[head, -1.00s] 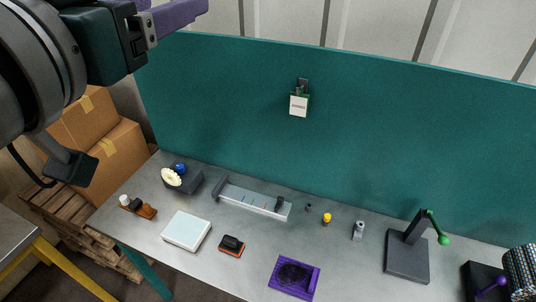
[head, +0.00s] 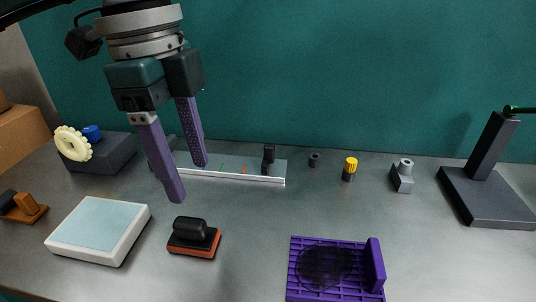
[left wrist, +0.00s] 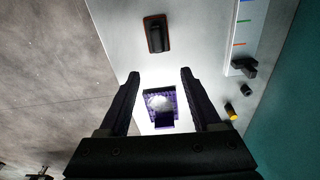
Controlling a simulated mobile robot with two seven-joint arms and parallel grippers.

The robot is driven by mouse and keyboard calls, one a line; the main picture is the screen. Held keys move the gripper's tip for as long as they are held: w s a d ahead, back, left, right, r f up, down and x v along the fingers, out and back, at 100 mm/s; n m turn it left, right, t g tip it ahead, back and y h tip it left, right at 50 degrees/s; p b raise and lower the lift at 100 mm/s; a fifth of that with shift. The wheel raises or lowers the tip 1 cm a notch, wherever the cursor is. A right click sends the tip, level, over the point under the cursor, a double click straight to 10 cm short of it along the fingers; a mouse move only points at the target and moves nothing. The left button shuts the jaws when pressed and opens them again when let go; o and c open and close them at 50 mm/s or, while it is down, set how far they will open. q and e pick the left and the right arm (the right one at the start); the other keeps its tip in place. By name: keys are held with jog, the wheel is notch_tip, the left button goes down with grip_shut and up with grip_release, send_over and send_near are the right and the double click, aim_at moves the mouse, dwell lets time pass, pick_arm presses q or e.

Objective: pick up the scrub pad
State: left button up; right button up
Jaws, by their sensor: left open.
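A block with a black grip on an orange-edged base (head: 193,237), which looks like the scrub pad, lies flat on the grey table. It also shows in the left wrist view (left wrist: 157,34), beyond my fingertips. My left gripper (head: 188,180) hangs above the table in the head view, fingers pointing down, open and empty. In the left wrist view its fingers (left wrist: 159,73) are spread wide with nothing between them. The block is apart from both fingers. My right gripper is not in view.
A white box with a pale blue top (head: 100,230) lies left of the block. A purple grid tray (head: 374,266) with a dark round thing stands right. Behind are a railed fixture (head: 230,174), a yellow-capped piece (head: 350,168) and a teal wall (head: 350,70). Bare table surrounds the block.

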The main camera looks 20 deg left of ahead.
aim_at(188, 221)
pick_arm(q)
jog(key=shift+w+a+f+n+y, duration=0.1)
jog(key=shift+a+f+n+y, duration=0.15)
jog(key=shift+a+f, duration=0.3)
jog(key=shift+w+a+f+n+y, duration=0.15)
jog(key=shift+a+f+y, duration=0.15)
jog(key=shift+a, duration=0.4)
jog(key=f, duration=0.2)
jog(key=shift+s+d+f, duration=0.15)
jog(key=shift+s+f, duration=0.05)
jog(key=shift+f, duration=0.15)
jog(key=f, duration=0.3)
jog(key=f+b, duration=0.1)
jog(key=f, duration=0.1)
jog(key=shift+s+d+f, duration=0.1)
jog(key=shift+s+d, duration=0.25)
jog(key=shift+d, duration=0.05)
jog(key=shift+f, duration=0.45)
jog(key=c, duration=1)
